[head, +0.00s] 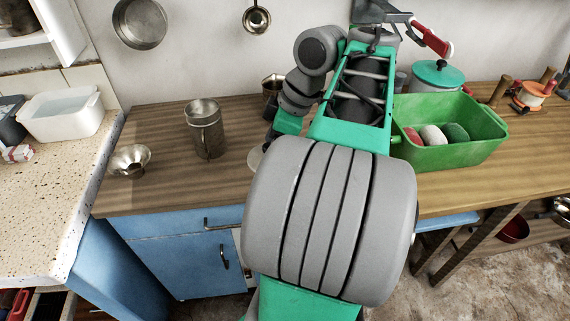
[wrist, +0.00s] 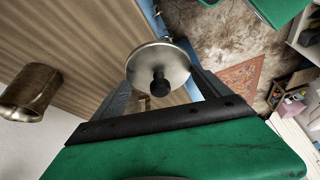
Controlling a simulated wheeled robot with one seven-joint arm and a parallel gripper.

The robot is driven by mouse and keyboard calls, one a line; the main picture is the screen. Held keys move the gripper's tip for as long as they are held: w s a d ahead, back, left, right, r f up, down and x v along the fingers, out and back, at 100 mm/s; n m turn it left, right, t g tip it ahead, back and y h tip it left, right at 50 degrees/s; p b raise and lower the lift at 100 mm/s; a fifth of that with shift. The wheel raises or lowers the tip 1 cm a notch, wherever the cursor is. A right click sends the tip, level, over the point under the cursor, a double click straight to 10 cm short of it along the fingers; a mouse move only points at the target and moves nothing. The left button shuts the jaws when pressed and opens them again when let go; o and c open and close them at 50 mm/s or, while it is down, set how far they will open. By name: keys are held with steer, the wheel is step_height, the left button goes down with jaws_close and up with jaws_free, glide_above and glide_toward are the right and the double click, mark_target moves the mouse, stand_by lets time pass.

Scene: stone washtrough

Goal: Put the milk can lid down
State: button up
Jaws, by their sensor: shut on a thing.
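The milk can lid (wrist: 150,66) is a round, pale metal disc with a black knob, seen in the wrist view between the two fingers of my gripper (wrist: 159,84). My gripper is shut on the lid. In the wrist view the lid overlaps the edge of the wooden worktop; its height above the top is hard to tell. In the head view only a pale sliver of the lid (head: 256,158) shows left of my arm, which hides my fingers. A tall metal can with a handle (head: 207,130) stands upright on the worktop, left of the lid.
A metal funnel (head: 130,160) lies near the left front of the wooden worktop (head: 170,190). A green crate (head: 455,145) with several rounded items stands right of my arm, with a teal-lidded pot (head: 437,75) behind it. Bare wood lies around the can.

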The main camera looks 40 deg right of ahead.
steer(key=w+d+f+b, duration=0.1)
steer(key=w+d+f, duration=0.1)
steer(key=d+f, duration=0.1)
steer(key=w+d+f+b, duration=0.1)
steer(key=d+f, duration=0.2)
steer(key=w+d+f+b, duration=0.1)
steer(key=w+d+f, duration=0.1)
steer(key=d+f, duration=0.1)
steer(key=shift+w+d, duration=0.3)
steer(key=shift+w, duration=0.05)
steer(key=shift+d+f+b, duration=0.15)
steer(key=shift+f+b, duration=0.45)
steer(key=shift+f, duration=0.85)
steer(key=shift+f, duration=0.15)
steer(key=o, duration=1.1)
steer(key=shift+o, duration=0.2)
